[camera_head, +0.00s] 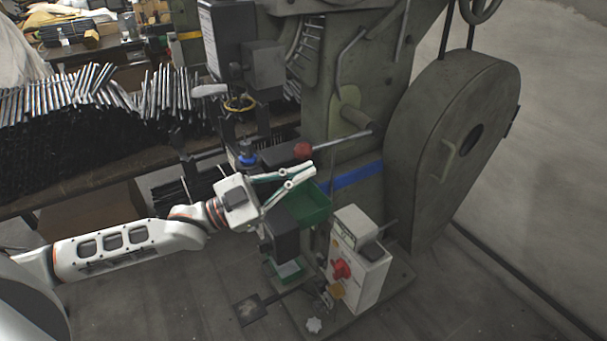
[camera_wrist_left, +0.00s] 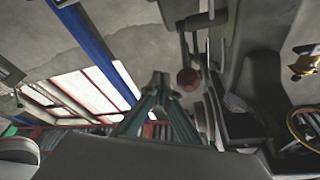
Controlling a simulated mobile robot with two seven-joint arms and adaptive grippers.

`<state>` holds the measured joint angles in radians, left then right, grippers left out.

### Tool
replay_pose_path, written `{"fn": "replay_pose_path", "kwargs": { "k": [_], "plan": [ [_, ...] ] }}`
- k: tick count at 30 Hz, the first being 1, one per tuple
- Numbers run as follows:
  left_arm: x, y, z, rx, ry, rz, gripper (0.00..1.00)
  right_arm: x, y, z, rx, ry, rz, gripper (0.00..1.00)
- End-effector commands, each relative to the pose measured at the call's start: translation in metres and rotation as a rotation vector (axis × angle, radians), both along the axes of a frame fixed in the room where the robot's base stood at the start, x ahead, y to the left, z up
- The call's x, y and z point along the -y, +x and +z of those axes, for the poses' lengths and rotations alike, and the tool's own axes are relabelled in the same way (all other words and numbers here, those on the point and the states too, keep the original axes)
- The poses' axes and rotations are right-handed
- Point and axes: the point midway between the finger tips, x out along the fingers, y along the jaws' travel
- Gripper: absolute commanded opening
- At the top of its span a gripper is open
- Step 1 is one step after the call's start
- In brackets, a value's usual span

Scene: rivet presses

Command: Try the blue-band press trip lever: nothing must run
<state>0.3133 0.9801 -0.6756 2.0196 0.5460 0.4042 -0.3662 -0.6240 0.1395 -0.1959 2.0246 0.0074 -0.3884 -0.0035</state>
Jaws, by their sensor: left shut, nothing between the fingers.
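The blue-band press (camera_head: 340,80) is a large grey-green machine with a blue stripe (camera_head: 357,175) across its body. Its trip lever (camera_head: 345,141) is a metal rod ending in a dark red ball knob (camera_head: 303,151), pointing left. My left gripper (camera_head: 314,170) is shut and empty, just below the knob in the head view. In the left wrist view the fingertips (camera_wrist_left: 160,78) meet, and the red knob (camera_wrist_left: 188,79) shows just to their right. I cannot tell whether they touch it. My right gripper is not in view.
A white control box (camera_head: 362,255) with a red switch (camera_head: 341,270) stands low in front of the press. A green bin (camera_head: 311,207) sits below my gripper. Bundles of metal rods (camera_head: 70,95) fill the bench at left. The floor at front left is clear.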

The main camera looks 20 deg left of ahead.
Motion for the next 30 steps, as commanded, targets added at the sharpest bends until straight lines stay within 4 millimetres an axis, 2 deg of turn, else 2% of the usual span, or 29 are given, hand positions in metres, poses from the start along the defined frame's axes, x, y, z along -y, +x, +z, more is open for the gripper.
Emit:
{"fn": "replay_pose_path", "kwargs": {
  "k": [1, 5, 15, 20, 30],
  "plan": [
    [-0.009, -0.008, -0.014, -0.013, 0.008, 0.001, 0.00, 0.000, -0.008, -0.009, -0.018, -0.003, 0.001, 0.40],
    [-0.025, -0.024, -0.021, -0.012, 0.006, 0.001, 0.00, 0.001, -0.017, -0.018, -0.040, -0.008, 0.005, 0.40],
    [-0.056, -0.052, -0.030, -0.005, 0.002, 0.000, 0.00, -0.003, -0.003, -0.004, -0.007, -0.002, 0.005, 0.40],
    [-0.061, -0.057, -0.032, -0.002, 0.001, 0.000, 0.00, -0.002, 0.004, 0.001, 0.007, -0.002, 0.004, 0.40],
    [-0.062, -0.058, -0.031, 0.000, -0.001, -0.002, 0.00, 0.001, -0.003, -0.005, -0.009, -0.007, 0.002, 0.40]
  ]
}}
